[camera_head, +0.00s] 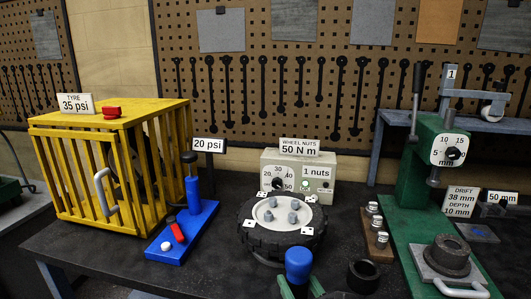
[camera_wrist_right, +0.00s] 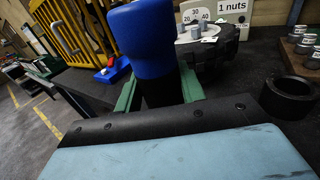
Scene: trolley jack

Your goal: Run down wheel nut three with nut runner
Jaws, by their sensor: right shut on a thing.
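The wheel (camera_head: 282,254) lies flat on the bench, a black tyre with a pale hub (camera_head: 282,226). Several grey nuts (camera_head: 293,218) stand on the hub, and white dotted cards (camera_head: 306,230) sit around it. My right gripper (camera_head: 299,287) is shut on the nut runner (camera_head: 298,263), a tool with a blue top and dark body, in front of the wheel. In the right wrist view, its green fingers (camera_wrist_right: 160,92) flank the runner (camera_wrist_right: 146,40). The runner's lower end is hidden. My left gripper is not in view.
The torque box (camera_head: 317,175) behind the wheel reads "1 nuts", under a "50 N m" sign. A black ring (camera_head: 363,276) lies right of the runner. A blue pump (camera_head: 192,210) and yellow cage (camera_head: 100,160) stand left; a green press (camera_head: 420,175) stands right.

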